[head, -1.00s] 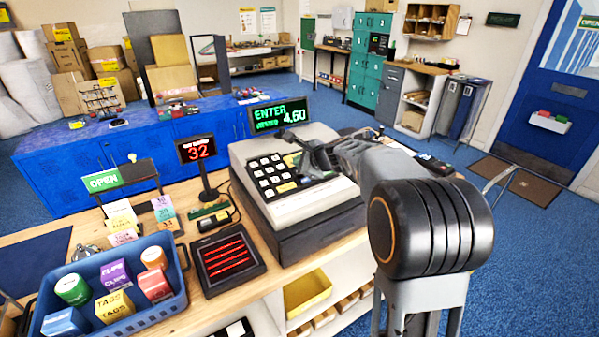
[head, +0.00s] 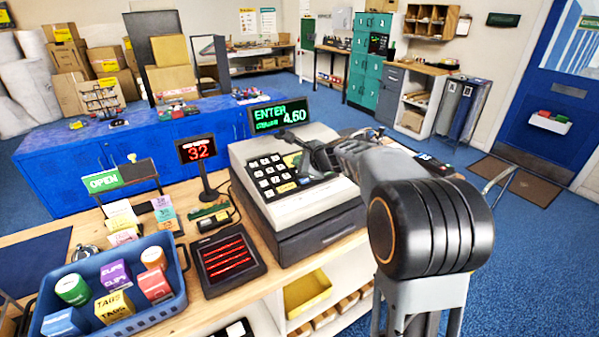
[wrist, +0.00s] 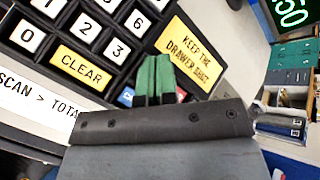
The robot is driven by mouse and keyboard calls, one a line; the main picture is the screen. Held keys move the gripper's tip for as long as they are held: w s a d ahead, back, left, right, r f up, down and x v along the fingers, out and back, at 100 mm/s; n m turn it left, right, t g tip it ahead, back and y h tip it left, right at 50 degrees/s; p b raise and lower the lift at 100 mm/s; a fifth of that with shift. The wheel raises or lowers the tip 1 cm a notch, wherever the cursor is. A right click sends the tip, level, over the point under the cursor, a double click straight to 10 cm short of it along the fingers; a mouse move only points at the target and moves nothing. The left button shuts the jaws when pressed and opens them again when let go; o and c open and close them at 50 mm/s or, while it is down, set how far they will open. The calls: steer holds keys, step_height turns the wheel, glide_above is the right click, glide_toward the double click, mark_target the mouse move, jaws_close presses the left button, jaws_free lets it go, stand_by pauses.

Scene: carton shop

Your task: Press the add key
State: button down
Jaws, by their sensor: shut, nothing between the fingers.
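The cash register (head: 300,205) stands on the wooden counter with a dark keypad (head: 251,171) of white number keys. In the wrist view a yellow CLEAR key (wrist: 80,66) is plain. A blue key (wrist: 125,97) and a red key (wrist: 182,96) are partly hidden by my gripper, and I cannot read their labels. No key marked add is readable. My gripper (wrist: 157,62) is shut and empty, its green fingertips together over the right side of the keypad. It also shows in the head view (head: 310,158). I cannot tell whether the fingertips touch a key.
The register's display (head: 281,113) reads ENTER and 4.60. A small display (head: 196,149) showing 32 stands left of the register. A yellow label (wrist: 192,53) says to keep the drawer shut. A blue basket (head: 150,311) of small boxes sits front left.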

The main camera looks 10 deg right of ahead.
steer(key=shift+f, duration=0.15)
stand_by(0.4)
steer(key=shift+w+f+b, duration=0.1)
steer(key=shift+f+b, duration=0.2)
steer(key=shift+b, duration=0.15)
steer(key=shift+f+b, duration=0.35)
steer(key=shift+f, duration=0.05)
stand_by(0.6)
steer(key=shift+r, duration=0.1)
steer(key=shift+r+p, duration=0.6)
steer(key=shift+r, duration=0.15)
steer(key=shift+s+d+r+p, duration=0.1)
steer(key=shift+s+r+p, duration=0.1)
steer(key=shift+r+p, duration=0.55)
steer(key=shift+s+d+r+p, duration=0.1)
steer(key=shift+s+r+p, duration=0.1)
steer(key=shift+r+p, duration=0.5)
steer(key=shift+s+r+p, duration=0.2)
steer(key=shift+r+p, duration=0.25)
steer(key=shift+r, duration=0.55)
